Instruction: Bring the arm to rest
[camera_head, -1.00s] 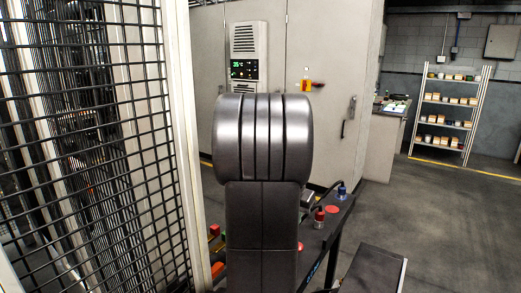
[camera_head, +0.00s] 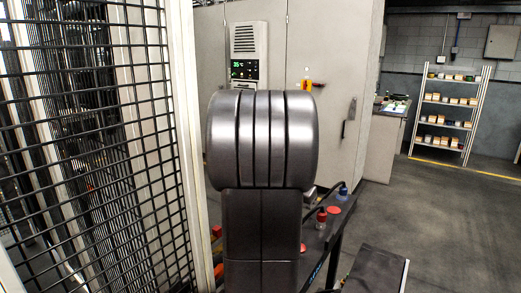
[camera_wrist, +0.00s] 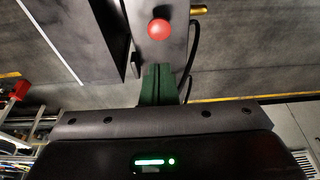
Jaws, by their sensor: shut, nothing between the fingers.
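My gripper (camera_wrist: 158,68) shows in the wrist view as a green pair of fingers pressed together, with nothing between them. Its dark body with a green light fills the bottom of that view. In the head view my arm's rounded grey joint and the link below it fill the middle. The gripper is hidden there. The arm is folded upright close to the camera.
A black bench (camera_head: 333,222) with a red button (camera_head: 334,211) stands behind my arm. A red knob (camera_wrist: 159,29) shows beyond the fingers. A mesh fence (camera_head: 140,130) is close at left, a grey cabinet (camera_head: 335,50) behind. Floor at right (camera_head: 450,220) is open.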

